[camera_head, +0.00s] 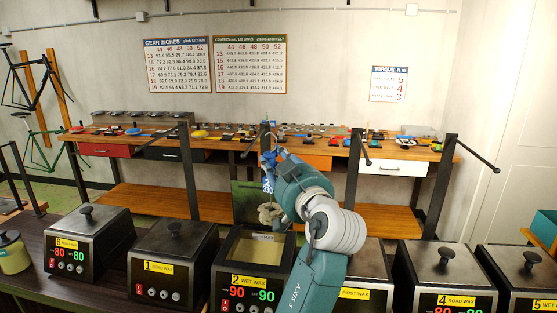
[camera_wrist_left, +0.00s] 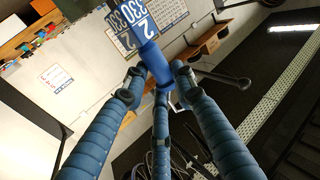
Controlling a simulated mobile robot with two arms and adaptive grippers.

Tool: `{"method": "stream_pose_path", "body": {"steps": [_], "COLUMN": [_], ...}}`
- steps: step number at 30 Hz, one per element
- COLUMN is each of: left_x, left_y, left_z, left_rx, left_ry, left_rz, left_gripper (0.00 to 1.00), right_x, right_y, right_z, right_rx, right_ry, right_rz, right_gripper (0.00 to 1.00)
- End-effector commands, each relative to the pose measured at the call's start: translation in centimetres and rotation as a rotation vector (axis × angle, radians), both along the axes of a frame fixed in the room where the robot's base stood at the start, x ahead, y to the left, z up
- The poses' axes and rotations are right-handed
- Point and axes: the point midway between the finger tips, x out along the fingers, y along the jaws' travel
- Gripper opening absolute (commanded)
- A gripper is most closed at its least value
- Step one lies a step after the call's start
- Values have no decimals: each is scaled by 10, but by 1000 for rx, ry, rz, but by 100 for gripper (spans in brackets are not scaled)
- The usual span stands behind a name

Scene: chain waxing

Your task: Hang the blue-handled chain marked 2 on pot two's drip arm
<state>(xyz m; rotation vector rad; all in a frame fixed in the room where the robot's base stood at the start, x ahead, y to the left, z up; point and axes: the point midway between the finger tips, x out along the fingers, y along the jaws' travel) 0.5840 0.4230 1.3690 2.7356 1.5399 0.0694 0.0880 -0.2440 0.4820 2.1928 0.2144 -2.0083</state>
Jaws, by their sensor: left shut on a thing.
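My left gripper (camera_head: 268,160) is shut on the blue handle (camera_wrist_left: 156,64) of the chain marked 2, above and behind pot two. The handle's tag (camera_wrist_left: 144,30) shows a 2 and 330 in the left wrist view. The pale, bunched chain (camera_head: 269,214) hangs below the gripper, near pot two's back edge. Pot two (camera_head: 228,279) has its lid off and a yellow label. Pot two's drip arm (camera_head: 248,152) appears to run from the dark post just behind the gripper; the gripper partly hides it. A dark rod with a knob (camera_wrist_left: 243,83) shows right of the handle.
Lidded pots 6 (camera_head: 85,254), 1 (camera_head: 170,263) and 4 (camera_head: 440,268) stand in the row, with pot 5 at right. Other dark posts with drip arms (camera_head: 476,157) rise behind them. A wooden workbench (camera_head: 290,148) stands farther back.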

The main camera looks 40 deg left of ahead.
Motion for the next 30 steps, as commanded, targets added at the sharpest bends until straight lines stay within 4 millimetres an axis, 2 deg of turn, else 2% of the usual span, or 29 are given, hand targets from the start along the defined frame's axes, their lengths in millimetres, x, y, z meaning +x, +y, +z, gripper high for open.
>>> {"method": "stream_pose_path", "body": {"steps": [3,7,16,18,21,30], "left_x": [-3,-5,-8,-7,-7,-7], "left_y": [13,25,47,45,45,45], "left_z": [4,3,3,-9,-14,-19], "left_rx": [5,5,4,2,2,3], "left_ry": [-2,-2,-3,-2,-3,-3], "left_rz": [2,3,2,-1,-1,0], "left_gripper": [0,0,0,0,0,0], "right_x": [-9,-9,6,8,7,4], "right_y": [-9,-7,18,18,17,7], "right_z": [5,9,16,4,-1,-7], "right_rx": [-10,-9,21,21,20,8], "right_ry": [14,13,-10,-13,-11,-6], "right_rz": [-1,-1,-1,0,1,3], "right_gripper": [40,40,40,40,40,40]}}
